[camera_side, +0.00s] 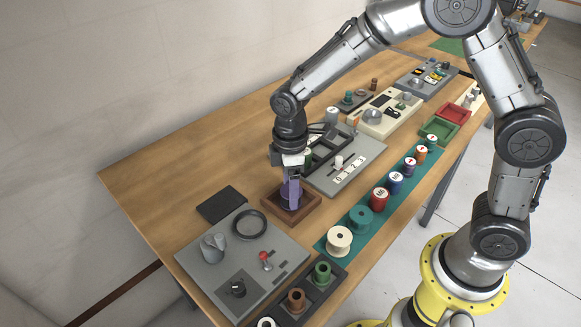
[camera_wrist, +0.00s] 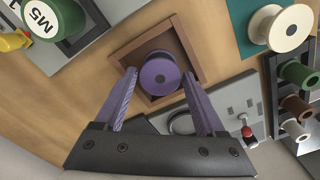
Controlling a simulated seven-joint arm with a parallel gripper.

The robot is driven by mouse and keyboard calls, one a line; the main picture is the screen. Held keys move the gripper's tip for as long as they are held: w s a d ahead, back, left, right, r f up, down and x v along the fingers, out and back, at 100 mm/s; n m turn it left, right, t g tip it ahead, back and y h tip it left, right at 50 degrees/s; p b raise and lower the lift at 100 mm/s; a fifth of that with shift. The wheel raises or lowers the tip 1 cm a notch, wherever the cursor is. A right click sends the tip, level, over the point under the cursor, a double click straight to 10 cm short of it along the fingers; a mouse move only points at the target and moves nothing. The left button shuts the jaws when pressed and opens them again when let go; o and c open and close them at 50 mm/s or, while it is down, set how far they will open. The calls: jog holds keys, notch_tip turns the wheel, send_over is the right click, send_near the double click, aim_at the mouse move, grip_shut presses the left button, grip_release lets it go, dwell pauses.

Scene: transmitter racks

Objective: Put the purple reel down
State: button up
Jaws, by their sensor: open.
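The purple reel (camera_wrist: 160,75) stands upright in a square brown wooden tray (camera_wrist: 187,47), as the wrist view shows. My gripper (camera_wrist: 159,80) is open, with one purple finger on either side of the reel and a gap showing beside it. In the side view my gripper (camera_side: 290,196) points down over the wooden tray (camera_side: 304,215), and its fingers largely hide the reel. I cannot tell whether either finger touches it.
A teal mat (camera_side: 345,259) with a row of reels lies right of the tray. A grey panel (camera_side: 212,272) with a black ring and knobs is in front. A dark rack (camera_side: 310,303) holds smaller reels. A black pad (camera_side: 222,204) lies left; bare wood is behind it.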

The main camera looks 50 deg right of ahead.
notch_tip(320, 180, up, 11)
jog(key=s+d+r+m+t, duration=0.3)
jog(key=s+d+r+m, duration=0.3)
jog(key=s, duration=0.3)
jog(key=s+d+m+t, duration=0.2)
jog(key=s+d+m, duration=0.2)
jog(key=s, duration=0.8)
jog(key=shift+r+m+t, duration=0.2)
jog(key=shift+m+t, duration=0.1)
jog(key=shift+m, duration=0.2)
jog(key=shift+s, duration=0.1)
dwell(1.1)
